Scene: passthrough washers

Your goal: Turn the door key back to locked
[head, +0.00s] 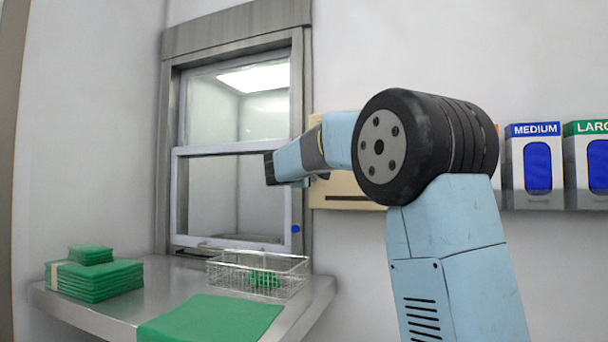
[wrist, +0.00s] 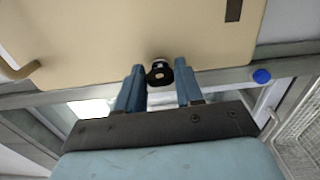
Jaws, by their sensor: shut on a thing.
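The door key shows in the wrist view as a small dark round piece (wrist: 159,73) with a pale spot, at the lower edge of a beige panel (wrist: 120,35). The two blue fingers of my gripper (wrist: 159,82) stand on either side of it, shut on it. The key's turn angle is too small to read. In the head view my gripper (head: 272,168) is in front of the window's right side, pointing left, and the key does not show there. The beige panel (head: 345,188) is partly behind my arm.
A framed pass-through window (head: 166,150) stands behind a steel shelf (head: 185,284). The shelf holds folded green cloths (head: 95,280), a wire basket (head: 225,275) and a flat green cloth (head: 210,320). A blue knob (head: 295,229) sits on the frame. Glove boxes (head: 535,150) hang at right.

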